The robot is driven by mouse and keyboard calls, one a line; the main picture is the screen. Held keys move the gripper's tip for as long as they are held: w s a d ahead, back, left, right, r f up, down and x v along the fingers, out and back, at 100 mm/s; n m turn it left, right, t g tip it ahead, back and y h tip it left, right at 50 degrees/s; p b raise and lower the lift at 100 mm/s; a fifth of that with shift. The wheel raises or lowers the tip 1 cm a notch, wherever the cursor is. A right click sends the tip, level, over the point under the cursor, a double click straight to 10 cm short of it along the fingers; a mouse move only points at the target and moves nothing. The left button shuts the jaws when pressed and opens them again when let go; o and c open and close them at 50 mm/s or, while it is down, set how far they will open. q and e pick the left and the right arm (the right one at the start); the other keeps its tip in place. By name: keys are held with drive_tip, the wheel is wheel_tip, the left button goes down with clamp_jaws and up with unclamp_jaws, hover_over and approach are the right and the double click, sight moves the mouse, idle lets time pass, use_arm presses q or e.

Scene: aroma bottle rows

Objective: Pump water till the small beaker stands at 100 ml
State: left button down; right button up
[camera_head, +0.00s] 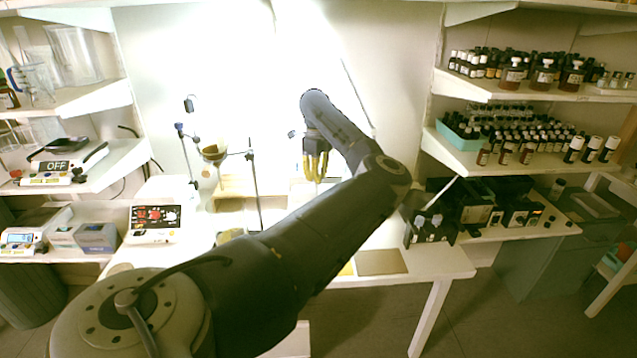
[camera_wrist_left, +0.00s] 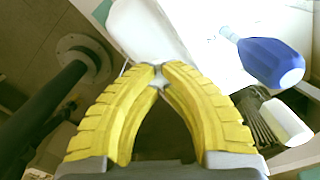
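My left gripper (camera_head: 315,166), with yellow fingers, hangs over the bright central bench in the head view. In the left wrist view the fingertips (camera_wrist_left: 159,77) meet, and I see nothing held between them. A device with an OFF display (camera_head: 57,165) sits on the left shelf; I cannot tell whether it is the pump. A glass vessel with brown content (camera_head: 213,150) hangs on a stand left of the gripper. I cannot make out the small beaker or any water level; my arm covers part of the bench. My right gripper is not in view.
A white device with red displays (camera_head: 156,218) stands on the bench's left. Shelves of brown bottles (camera_head: 515,75) are at right. The left wrist view shows a blue bottle-like object (camera_wrist_left: 272,62) and a white cylinder (camera_wrist_left: 287,122) to the right of the fingers.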

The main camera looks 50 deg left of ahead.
use_arm(q)
drive_tip(key=shift+r, duration=2.3)
drive_tip(key=shift+r, duration=0.1)
drive_tip(key=shift+r, duration=2.95)
drive_tip(key=shift+a, duration=0.1)
